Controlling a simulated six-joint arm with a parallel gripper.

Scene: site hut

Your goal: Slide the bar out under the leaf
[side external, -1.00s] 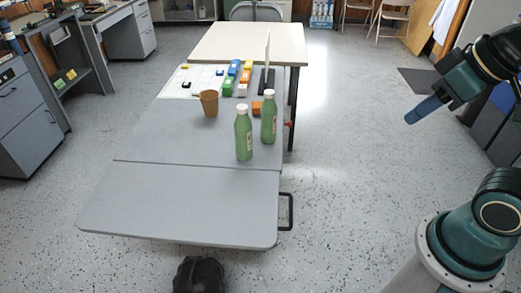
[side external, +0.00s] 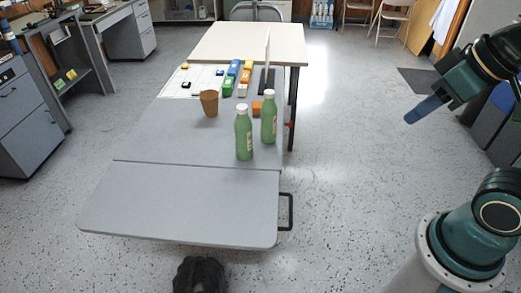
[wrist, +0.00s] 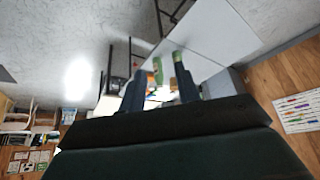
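The leaf (side external: 180,205) is the grey flap at the front end of the table, level with the grey top behind it across a thin seam. The bar (side external: 287,212) is a dark looped piece sticking out from the leaf's right edge; the rest of it is hidden under the leaf. My gripper (side external: 425,109) is in the air well to the right of the table, apart from the bar. In the wrist view my gripper (wrist: 160,82) has its two dark fingers apart with nothing held. The leaf's pale surface seems to show there too, but I cannot tell the bar for certain.
Two green bottles (side external: 243,134) stand on the grey top behind the leaf, near its right side. A brown cup (side external: 209,103), several coloured blocks (side external: 228,86) and an orange block (side external: 257,108) are farther back. A black object (side external: 200,274) is on the floor in front. Floor between table and arm is clear.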

